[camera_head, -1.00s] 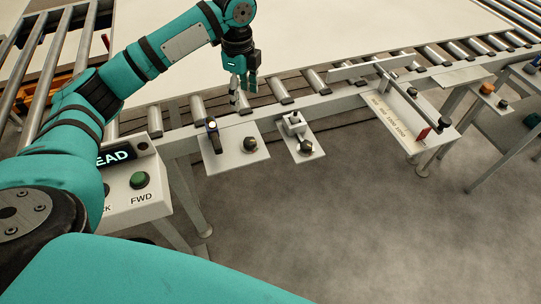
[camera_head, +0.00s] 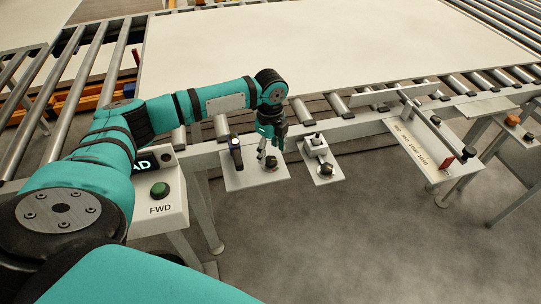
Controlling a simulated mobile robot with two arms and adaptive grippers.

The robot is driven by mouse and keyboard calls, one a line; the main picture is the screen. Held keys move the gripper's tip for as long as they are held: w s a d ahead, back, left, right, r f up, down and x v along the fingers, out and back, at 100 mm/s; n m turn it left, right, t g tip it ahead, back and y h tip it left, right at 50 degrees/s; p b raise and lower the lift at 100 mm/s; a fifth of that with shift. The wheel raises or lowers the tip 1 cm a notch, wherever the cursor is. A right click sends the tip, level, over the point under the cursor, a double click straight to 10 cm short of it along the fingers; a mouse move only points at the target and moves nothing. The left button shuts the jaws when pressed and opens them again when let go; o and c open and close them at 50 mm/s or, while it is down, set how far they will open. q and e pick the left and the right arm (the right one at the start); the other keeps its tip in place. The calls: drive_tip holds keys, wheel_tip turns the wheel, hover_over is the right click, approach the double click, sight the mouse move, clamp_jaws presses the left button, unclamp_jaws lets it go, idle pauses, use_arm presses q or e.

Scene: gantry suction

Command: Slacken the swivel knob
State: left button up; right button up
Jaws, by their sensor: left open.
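A small dark round knob (camera_head: 271,163) sits on a light bracket plate (camera_head: 243,178) at the front edge of the conveyor. A second dark knob (camera_head: 325,169) sits on the bracket plate to its right, in front of a small block clamp (camera_head: 316,145). No readable label shows which one is the swivel knob. My left gripper (camera_head: 269,148) is open and points down just above the left knob, close to it. Whether the fingers touch it cannot be told. My right gripper is not in view.
An upright dark-handled lever (camera_head: 236,152) stands on the left plate, left of my gripper. A control box with a green FWD button (camera_head: 160,190) is near my arm. A long fence (camera_head: 393,95) and a plate with a red tab (camera_head: 447,162) lie right. Open floor lies in front.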

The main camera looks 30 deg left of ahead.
sight(270, 159)
use_arm(q)
wheel_tip(270, 159, down, 2)
drive_tip(key=shift+f, duration=0.55)
drive_tip(key=c, duration=1.1)
drive_tip(key=shift+c, duration=0.3)
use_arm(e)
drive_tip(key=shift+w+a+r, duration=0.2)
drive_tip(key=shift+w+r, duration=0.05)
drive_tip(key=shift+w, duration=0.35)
